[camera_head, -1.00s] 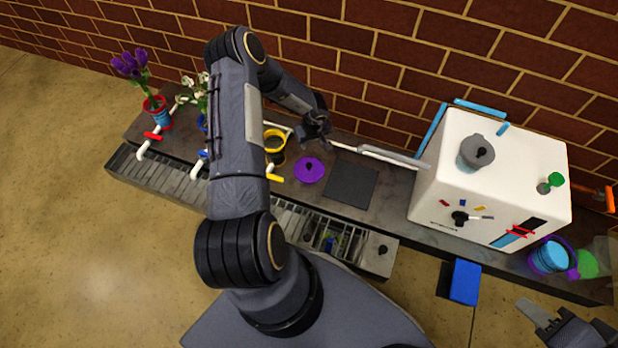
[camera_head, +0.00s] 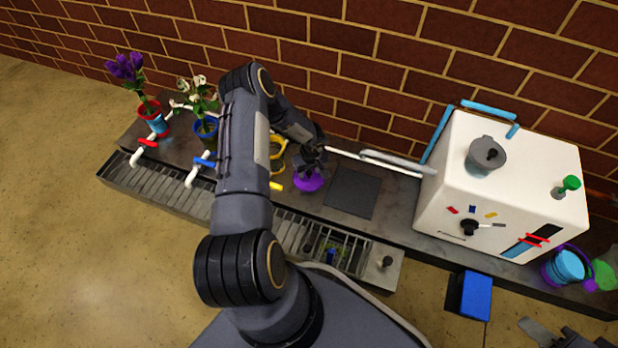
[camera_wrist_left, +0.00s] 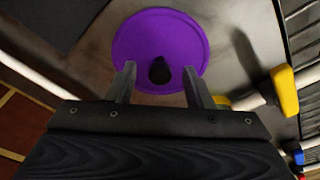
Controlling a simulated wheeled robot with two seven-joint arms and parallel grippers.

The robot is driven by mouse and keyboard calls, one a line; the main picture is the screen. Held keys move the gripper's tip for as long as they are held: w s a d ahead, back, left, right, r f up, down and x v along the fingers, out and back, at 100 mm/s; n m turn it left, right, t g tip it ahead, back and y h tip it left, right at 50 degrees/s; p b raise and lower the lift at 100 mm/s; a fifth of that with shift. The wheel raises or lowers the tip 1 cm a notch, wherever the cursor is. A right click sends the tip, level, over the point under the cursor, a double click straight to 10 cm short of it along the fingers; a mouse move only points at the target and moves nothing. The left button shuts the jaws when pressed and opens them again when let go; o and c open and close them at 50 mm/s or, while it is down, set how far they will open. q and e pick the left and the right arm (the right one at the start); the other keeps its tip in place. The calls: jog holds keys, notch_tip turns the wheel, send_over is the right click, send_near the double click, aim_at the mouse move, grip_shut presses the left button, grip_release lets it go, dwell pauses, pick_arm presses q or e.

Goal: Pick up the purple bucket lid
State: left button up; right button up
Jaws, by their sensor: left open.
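The purple bucket lid (camera_head: 308,183) lies flat on the dark counter, left of a dark square mat. In the left wrist view it is a purple disc (camera_wrist_left: 150,35) with a black knob (camera_wrist_left: 159,71) near its lower part. My left gripper (camera_head: 311,165) is over the lid and hides part of it in the head view. In the left wrist view its two open fingers (camera_wrist_left: 160,82) stand on either side of the knob, with gaps on both sides. My right gripper (camera_head: 545,335) is at the bottom right edge, only partly in view.
A yellow bucket (camera_head: 277,155) stands close left of the lid, and a yellow-handled tap (camera_wrist_left: 284,90) is near the fingers. The dark mat (camera_head: 353,192) and the white machine (camera_head: 500,190) lie to the right. Flower pots, one blue (camera_head: 205,128), stand further left.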

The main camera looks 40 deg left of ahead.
pick_arm(q)
grip_shut()
